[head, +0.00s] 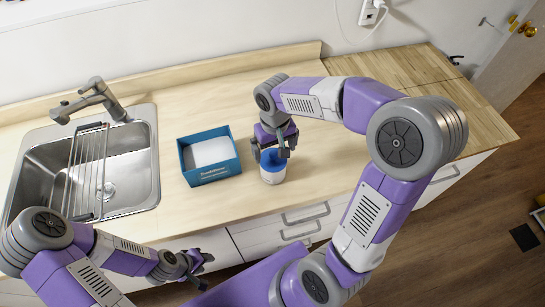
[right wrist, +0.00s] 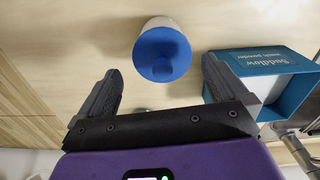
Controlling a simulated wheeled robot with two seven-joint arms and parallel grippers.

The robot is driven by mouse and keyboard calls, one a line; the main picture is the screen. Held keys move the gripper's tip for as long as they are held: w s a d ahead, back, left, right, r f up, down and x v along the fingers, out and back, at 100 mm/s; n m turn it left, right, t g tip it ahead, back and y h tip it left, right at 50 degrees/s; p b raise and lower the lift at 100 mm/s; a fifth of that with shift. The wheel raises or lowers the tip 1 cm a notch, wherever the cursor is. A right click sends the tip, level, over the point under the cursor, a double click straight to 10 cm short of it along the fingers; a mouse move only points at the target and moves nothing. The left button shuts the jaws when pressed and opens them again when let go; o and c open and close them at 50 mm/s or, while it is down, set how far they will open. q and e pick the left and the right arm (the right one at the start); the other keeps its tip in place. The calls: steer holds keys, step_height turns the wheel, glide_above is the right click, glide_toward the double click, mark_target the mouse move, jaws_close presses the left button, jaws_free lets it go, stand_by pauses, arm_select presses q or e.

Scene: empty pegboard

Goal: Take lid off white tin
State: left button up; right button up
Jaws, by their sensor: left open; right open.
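The white tin (head: 273,174) stands upright on the wooden counter, with a blue lid (head: 269,159) on top. In the right wrist view the blue lid (right wrist: 162,56) faces me and part of the white tin (right wrist: 161,22) shows behind it. My right gripper (head: 270,153) is open above the tin and partly hides the lid in the head view. In the wrist view its fingers (right wrist: 160,85) are apart, with the lid ahead of the gap and nothing between them. My left gripper (head: 197,266) is open and empty in front of the counter, far from the tin.
A blue open box (head: 209,172) with a white inside stands left of the tin. A steel sink (head: 135,170) with a rack and faucet (head: 92,100) is further left. The counter (head: 330,170) right of the tin is clear.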

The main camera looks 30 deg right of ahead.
mark_target(273, 153)
step_height(273, 153, down, 4)
steer(key=shift+w+a+r, duration=0.1)
steer(key=shift+w+r, duration=0.05)
steer(key=shift+r, duration=0.05)
steer(key=c, duration=0.8)
steer(key=shift+r, duration=0.1)
